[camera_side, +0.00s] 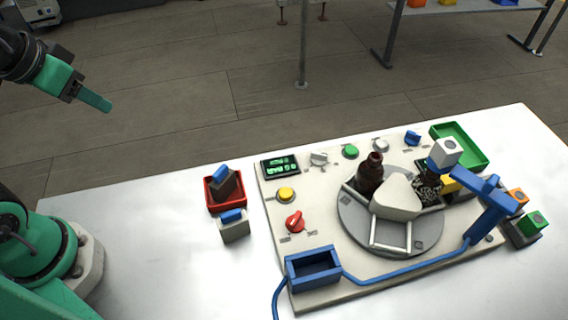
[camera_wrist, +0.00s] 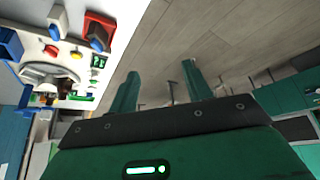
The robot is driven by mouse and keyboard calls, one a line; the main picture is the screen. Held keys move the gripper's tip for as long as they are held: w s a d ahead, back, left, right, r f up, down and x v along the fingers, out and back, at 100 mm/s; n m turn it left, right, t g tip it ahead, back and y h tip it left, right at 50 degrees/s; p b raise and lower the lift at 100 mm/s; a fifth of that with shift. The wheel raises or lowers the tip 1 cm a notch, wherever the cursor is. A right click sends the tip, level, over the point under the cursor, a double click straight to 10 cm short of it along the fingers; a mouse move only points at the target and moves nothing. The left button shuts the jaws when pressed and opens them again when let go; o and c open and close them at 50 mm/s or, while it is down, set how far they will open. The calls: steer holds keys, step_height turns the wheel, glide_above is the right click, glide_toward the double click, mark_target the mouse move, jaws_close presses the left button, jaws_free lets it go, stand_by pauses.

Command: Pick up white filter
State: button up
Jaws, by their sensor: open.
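A whitish block with a blue grip on top (camera_side: 234,228), which looks like the white filter, stands on the white table just in front of a red tray (camera_side: 211,206). A dark block with a blue grip (camera_side: 224,185) sits in that tray. In the wrist view the whitish block (camera_wrist: 57,24) is at the upper left, beside the red tray (camera_wrist: 90,20). My gripper (camera_side: 97,101) is raised high at the upper left of the side view, well away from both blocks. In the wrist view its two green fingers (camera_wrist: 160,84) are apart with nothing between them.
A panel (camera_side: 330,285) right of the blocks carries buttons, a red knob, a blue open box (camera_side: 313,269) and a turntable (camera_side: 350,227) with amber bottles. A blue arm-like post (camera_side: 482,205) and green tray (camera_side: 470,151) stand further right. The table's left part is clear.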

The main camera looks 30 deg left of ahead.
steer(key=shift+w+d, duration=0.1)
steer(key=m+g, duration=0.6)
steer(key=m, duration=0.1)
glide_toward(229, 213)
steer(key=f, duration=0.5)
steer(key=shift+s+f, duration=0.1)
steer(key=shift+s, duration=0.1)
steer(key=shift+f, duration=1.3)
steer(key=shift+f, duration=0.1)
steer(key=shift+f, duration=2.5)
steer(key=c, duration=1.1)
